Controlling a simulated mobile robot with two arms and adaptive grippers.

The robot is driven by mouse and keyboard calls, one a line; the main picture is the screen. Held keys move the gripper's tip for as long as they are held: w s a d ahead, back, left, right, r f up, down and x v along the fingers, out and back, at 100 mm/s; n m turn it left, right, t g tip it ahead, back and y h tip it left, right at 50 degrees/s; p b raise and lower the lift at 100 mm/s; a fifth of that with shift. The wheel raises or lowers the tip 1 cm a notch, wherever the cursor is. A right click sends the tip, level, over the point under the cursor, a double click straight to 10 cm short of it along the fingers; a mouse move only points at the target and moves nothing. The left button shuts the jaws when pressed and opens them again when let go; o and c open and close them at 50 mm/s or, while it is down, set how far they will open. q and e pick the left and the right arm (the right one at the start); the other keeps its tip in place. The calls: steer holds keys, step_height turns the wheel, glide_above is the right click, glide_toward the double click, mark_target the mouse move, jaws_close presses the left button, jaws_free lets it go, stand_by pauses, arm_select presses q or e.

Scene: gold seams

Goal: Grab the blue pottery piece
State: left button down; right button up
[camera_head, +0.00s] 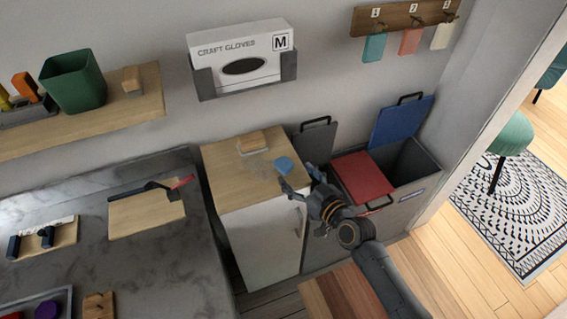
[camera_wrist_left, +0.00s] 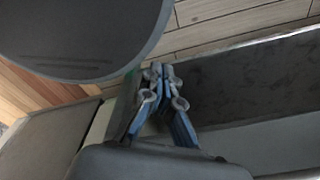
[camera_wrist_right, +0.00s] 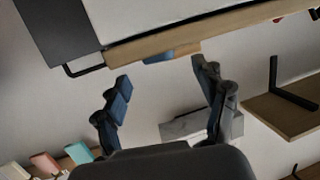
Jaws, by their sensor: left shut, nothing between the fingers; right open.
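The blue pottery piece (camera_head: 283,165) lies on the wooden top of a small white cabinet (camera_head: 232,185), near its right side. It also shows in the right wrist view (camera_wrist_right: 158,58), partly hidden at the edge of the wooden top. My right gripper (camera_head: 297,179) is open and empty, its fingers pointing toward the piece from the cabinet's right front side. In the right wrist view, the piece appears between the directions of the two fingers (camera_wrist_right: 163,80), beyond their tips. My left gripper (camera_wrist_left: 161,78) is shut and empty; it is outside the head view.
Right of the cabinet stand bins with a grey lid (camera_head: 317,141), red lid (camera_head: 364,177) and blue lid (camera_head: 402,121). A glove box (camera_head: 242,60) hangs above; a marble counter (camera_head: 150,260) is left.

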mark_target(286, 166)
steer(key=shift+x, duration=2.75)
steer(key=shift+s, duration=0.1)
steer(key=shift+c, duration=1)
steer(key=c, duration=1.1)
